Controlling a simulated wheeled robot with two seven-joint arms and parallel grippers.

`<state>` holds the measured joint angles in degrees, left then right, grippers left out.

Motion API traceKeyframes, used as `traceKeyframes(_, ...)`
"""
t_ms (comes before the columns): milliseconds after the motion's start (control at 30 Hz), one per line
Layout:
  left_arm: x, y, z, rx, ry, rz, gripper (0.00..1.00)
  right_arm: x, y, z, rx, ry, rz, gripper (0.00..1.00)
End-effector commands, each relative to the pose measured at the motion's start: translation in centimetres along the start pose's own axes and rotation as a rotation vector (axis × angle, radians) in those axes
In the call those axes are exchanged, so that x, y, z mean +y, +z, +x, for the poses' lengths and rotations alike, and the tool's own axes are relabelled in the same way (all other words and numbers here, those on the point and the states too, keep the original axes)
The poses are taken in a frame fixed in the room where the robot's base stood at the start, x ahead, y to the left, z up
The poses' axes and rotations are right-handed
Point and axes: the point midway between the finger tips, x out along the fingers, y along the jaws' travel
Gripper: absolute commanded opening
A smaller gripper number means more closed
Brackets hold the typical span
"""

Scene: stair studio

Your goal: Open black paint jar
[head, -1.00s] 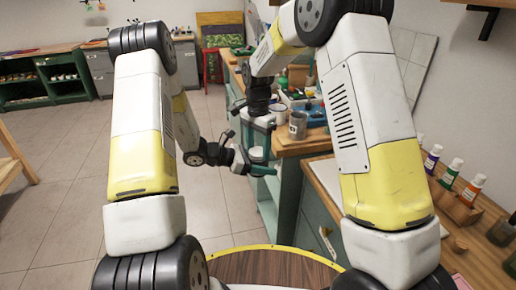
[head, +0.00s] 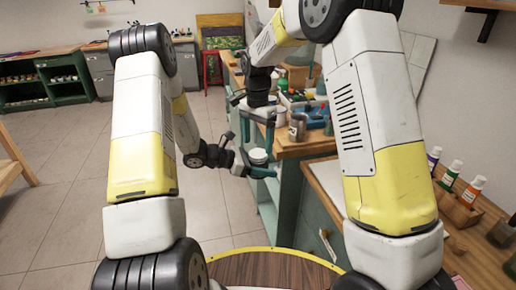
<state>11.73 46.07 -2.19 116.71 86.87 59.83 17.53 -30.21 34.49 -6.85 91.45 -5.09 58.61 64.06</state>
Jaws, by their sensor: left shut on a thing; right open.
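A small jar (head: 258,156) with a pale grey top sits upright in my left gripper (head: 258,168). The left gripper is shut on it, out in front of the open shelves of the green cabinet. I cannot tell the paint's colour or whether the pale top is a lid. My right gripper (head: 257,132) is directly above the jar, pointing down with its fingers apart. It is open, looks empty and is clear of the jar top.
A wooden-topped green workbench (head: 308,147) stands just right of the grippers. A grey metal tin (head: 297,128) stands near its edge, with a blue tray (head: 312,110) and bottles behind. Paint bottles stand in a wooden rack (head: 460,208) at right. The tiled floor (head: 60,225) at left is clear.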

Motion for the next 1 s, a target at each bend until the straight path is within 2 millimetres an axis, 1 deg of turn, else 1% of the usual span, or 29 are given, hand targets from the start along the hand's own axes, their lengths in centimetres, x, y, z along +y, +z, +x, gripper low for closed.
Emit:
traceKeyframes(100,0.0,0.1,0.0,-0.001,0.001,0.001,0.0,0.0,0.0,-0.9,0.0,0.0,0.0,0.76)
traceKeyframes(133,0.1,0.1,0.0,-0.001,0.001,0.001,0.0,0.0,0.0,-1.0,0.0,0.001,0.001,0.72)
traceKeyframes(167,0.1,0.1,0.0,-0.001,0.001,0.001,0.0,0.0,0.0,-1.2,0.0,0.001,0.007,0.72)
traceKeyframes(367,0.1,0.1,-0.1,-0.001,0.001,0.001,0.0,0.0,0.0,-4.0,0.002,0.0,0.161,0.72)
traceKeyframes(467,0.1,0.1,-0.1,-0.001,0.002,0.001,0.0,0.1,0.0,-4.2,0.0,0.003,0.201,0.72)
traceKeyframes(567,0.1,0.1,-0.1,-0.001,0.002,0.001,0.0,0.1,0.0,-3.2,-0.001,0.006,0.203,0.72)
traceKeyframes(900,0.1,0.1,-0.1,-0.001,0.002,0.001,0.0,0.2,0.0,1.9,-0.001,0.006,0.201,0.72)
traceKeyframes(1000,0.1,0.1,-0.1,-0.001,0.002,0.001,0.0,0.1,0.0,2.9,-0.001,0.004,0.2,0.72)
